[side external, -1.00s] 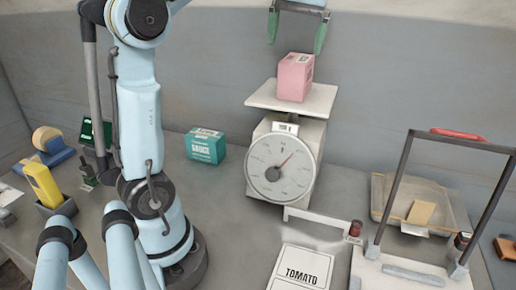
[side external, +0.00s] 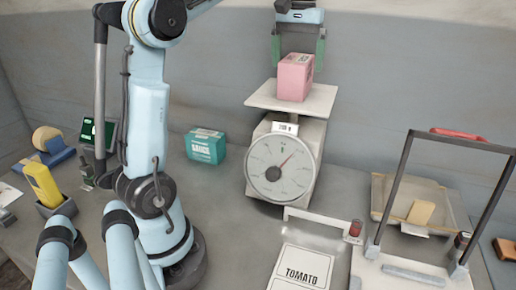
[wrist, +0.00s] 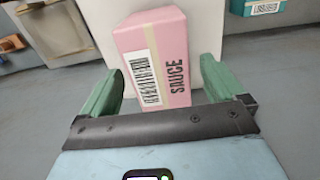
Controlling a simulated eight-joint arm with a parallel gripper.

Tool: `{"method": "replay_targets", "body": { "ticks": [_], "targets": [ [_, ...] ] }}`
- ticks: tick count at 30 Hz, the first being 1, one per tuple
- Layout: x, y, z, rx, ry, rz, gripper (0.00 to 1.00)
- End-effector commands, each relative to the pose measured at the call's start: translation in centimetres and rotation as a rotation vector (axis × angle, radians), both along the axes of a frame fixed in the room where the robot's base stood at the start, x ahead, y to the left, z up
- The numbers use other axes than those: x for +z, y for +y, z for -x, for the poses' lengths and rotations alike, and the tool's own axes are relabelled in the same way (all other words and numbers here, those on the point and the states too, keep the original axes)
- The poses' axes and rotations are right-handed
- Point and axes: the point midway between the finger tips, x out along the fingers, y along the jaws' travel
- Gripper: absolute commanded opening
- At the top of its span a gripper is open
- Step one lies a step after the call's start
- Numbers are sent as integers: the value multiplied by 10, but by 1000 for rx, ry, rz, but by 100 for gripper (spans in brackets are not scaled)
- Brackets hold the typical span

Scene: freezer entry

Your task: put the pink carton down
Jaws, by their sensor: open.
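The pink carton (side external: 295,77) stands upright on the white top plate (side external: 262,97) of a dial scale (side external: 283,168). My gripper (side external: 298,50) is open above the scale, its green fingertips level with the carton's upper part. In the wrist view, the pink carton (wrist: 155,58) shows a barcode and the word SAUCE.
A teal sauce carton (side external: 206,146) stands left of the scale. A clear bin (side external: 452,205) holding a yellow block is at right, behind a dark frame with a red handle (side external: 458,135). A TOMATO sheet (side external: 305,268) lies in front. Yellow and blue items stand at far left.

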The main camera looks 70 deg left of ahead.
Motion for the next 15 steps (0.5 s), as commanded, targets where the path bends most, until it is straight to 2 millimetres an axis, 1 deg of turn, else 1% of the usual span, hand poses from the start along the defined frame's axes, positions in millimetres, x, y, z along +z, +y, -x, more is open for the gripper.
{"method": "replay_targets", "body": {
  "ticks": [3,7,10,15],
  "targets": [
    [-15,0,0,0,-1,-1,96],
    [-27,0,0,0,-1,-1,96],
    [-32,0,1,0,-1,-1,96],
    [-34,0,1,0,-1,-1,96]
  ]
}}
